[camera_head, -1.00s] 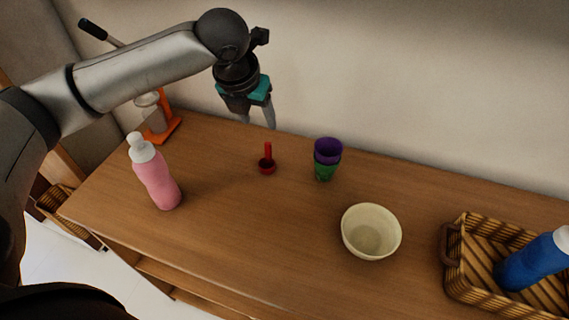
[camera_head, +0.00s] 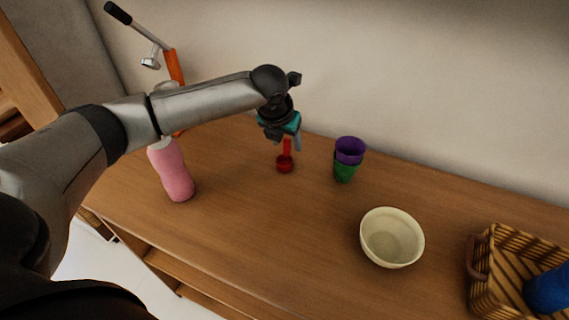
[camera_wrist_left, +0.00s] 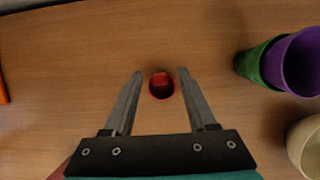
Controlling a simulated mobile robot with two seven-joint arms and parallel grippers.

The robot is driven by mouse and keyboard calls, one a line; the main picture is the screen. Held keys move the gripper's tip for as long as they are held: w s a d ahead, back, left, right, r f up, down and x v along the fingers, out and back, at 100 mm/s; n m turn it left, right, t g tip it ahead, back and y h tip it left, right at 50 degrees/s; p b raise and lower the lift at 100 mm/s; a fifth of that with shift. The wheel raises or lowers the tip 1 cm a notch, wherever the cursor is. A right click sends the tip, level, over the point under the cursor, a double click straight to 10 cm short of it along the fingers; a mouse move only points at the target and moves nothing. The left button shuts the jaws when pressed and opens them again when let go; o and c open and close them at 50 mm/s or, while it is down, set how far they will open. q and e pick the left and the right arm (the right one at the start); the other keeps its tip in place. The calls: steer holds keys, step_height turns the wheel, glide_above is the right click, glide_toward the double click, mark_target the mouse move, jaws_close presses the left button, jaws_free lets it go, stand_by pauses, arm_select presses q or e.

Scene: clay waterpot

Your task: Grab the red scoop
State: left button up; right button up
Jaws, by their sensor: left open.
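The red scoop (camera_head: 285,164) stands on the wooden table with its handle pointing up. In the left wrist view the scoop (camera_wrist_left: 161,85) shows from above, between the fingertips of my left gripper (camera_wrist_left: 160,75). My left gripper (camera_head: 290,143) is open and empty. In the head view it is at the scoop's handle and hides the handle's upper end. Whether a finger touches the scoop cannot be told. My right gripper is not in view.
Stacked purple and green cups (camera_head: 347,160) stand right of the scoop. A cream bowl (camera_head: 391,238) and a wicker basket (camera_head: 482,290) with a blue bottle (camera_head: 549,290) are further right. A pink bottle (camera_head: 172,172) and an orange-based device (camera_head: 174,66) are left, near my arm.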

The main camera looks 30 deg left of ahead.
arm_select(q)
steer(key=shift+f, duration=0.15)
jaws_close()
stand_by(0.4)
stand_by(1.0)
